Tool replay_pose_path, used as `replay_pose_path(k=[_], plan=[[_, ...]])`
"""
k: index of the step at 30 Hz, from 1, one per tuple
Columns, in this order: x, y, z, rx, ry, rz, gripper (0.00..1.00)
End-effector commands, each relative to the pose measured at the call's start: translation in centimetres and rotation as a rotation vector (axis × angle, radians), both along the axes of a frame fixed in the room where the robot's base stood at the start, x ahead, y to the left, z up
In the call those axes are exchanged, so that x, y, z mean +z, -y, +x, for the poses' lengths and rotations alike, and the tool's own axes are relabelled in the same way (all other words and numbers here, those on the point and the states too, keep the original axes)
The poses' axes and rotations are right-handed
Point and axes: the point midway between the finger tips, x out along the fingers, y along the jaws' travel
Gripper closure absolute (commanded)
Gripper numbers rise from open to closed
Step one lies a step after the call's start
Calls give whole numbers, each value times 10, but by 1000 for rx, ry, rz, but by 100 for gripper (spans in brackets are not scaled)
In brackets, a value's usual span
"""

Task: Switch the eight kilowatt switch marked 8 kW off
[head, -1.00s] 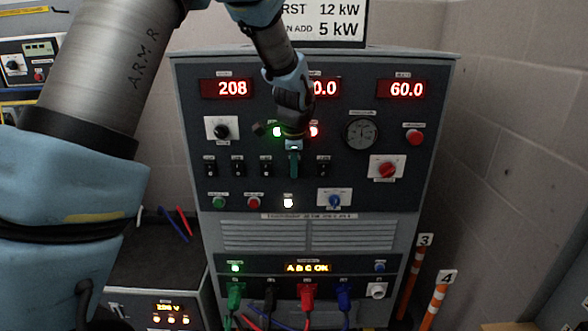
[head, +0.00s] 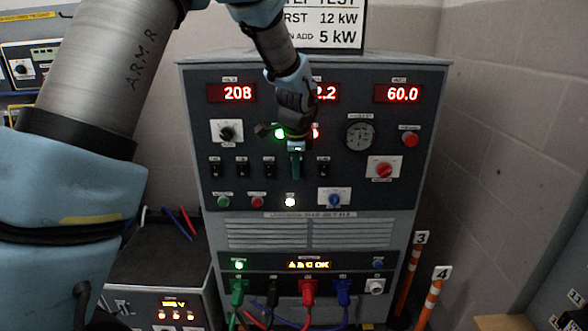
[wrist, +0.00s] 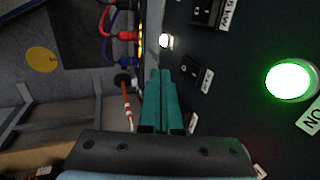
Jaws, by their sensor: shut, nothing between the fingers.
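A row of black rocker switches crosses the load bank panel (head: 400,235) in the head view. Their labels are too small to read there, so I cannot tell which is marked 8 kW. My gripper (head: 296,175) is shut and empty, with its teal fingers in front of the row and hiding part of it. In the wrist view my gripper (wrist: 164,73) points along the panel. One black switch (wrist: 190,69) lies just right of the fingertips, its label unclear. Another switch (wrist: 206,12) sits farther up, beside a label that seems to end in kW. I cannot tell whether the fingers touch a switch.
A green lamp (wrist: 291,81) glows at the right in the wrist view. A red knob (head: 383,170) and a red button (head: 410,139) stand on the panel's right. Coloured cable plugs (head: 308,290) are below. Orange-white posts (head: 434,295) stand at right.

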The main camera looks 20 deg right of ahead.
Motion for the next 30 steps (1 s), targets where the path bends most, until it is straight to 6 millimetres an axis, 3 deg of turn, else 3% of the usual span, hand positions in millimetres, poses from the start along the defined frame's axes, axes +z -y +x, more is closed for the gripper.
replay_pose_path(k=[19, 30], plan=[[83, -11, -26, 1, 1, -3, 100], [95, -13, -30, 1, -2, 1, 100]])
